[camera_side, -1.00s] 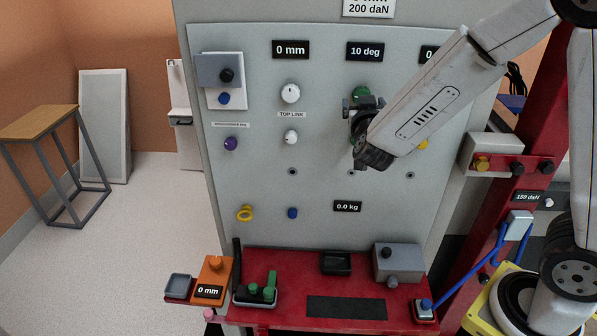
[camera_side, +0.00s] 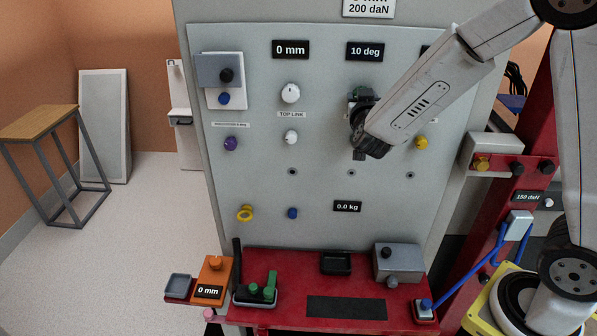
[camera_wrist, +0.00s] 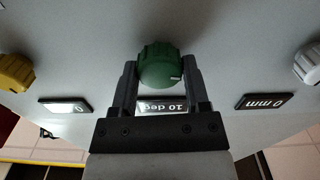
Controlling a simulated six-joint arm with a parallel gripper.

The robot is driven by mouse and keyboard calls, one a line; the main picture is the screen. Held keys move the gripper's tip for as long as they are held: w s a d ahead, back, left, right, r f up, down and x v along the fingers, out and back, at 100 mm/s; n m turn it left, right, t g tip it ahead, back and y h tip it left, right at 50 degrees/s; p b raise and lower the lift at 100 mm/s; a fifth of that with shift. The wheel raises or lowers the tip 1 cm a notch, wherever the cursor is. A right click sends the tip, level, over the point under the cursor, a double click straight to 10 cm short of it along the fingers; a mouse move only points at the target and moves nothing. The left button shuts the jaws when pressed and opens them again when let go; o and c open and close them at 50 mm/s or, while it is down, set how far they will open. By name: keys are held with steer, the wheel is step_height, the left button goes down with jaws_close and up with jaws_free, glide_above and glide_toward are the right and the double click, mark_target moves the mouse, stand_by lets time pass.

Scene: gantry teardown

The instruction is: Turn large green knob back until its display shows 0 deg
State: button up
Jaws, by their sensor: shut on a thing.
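The large green knob (camera_wrist: 160,66) is on the grey panel, between the two fingers of my gripper (camera_wrist: 161,72) in the wrist view. The fingers are shut on its sides. A white mark shows near the knob's edge. In the side view my gripper (camera_side: 361,98) is at the knob below its display, and hides most of the knob. The display (camera_side: 364,51) reads 10 deg. It also shows upside down in the wrist view (camera_wrist: 162,105), partly covered by the fingers.
A white knob (camera_side: 290,93) sits left of the green one, under a 0 mm display (camera_side: 290,49). A yellow knob (camera_side: 421,143) is to the right, close to my arm. Below, a red bench (camera_side: 290,262) carries trays and a grey box (camera_side: 397,262).

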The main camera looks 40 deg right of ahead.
steer(key=shift+m, duration=8)
steer(key=o, duration=1.3)
steer(key=shift+s+a, duration=0.1)
steer(key=shift+s, duration=0.05)
steer(key=shift+v, duration=3.8)
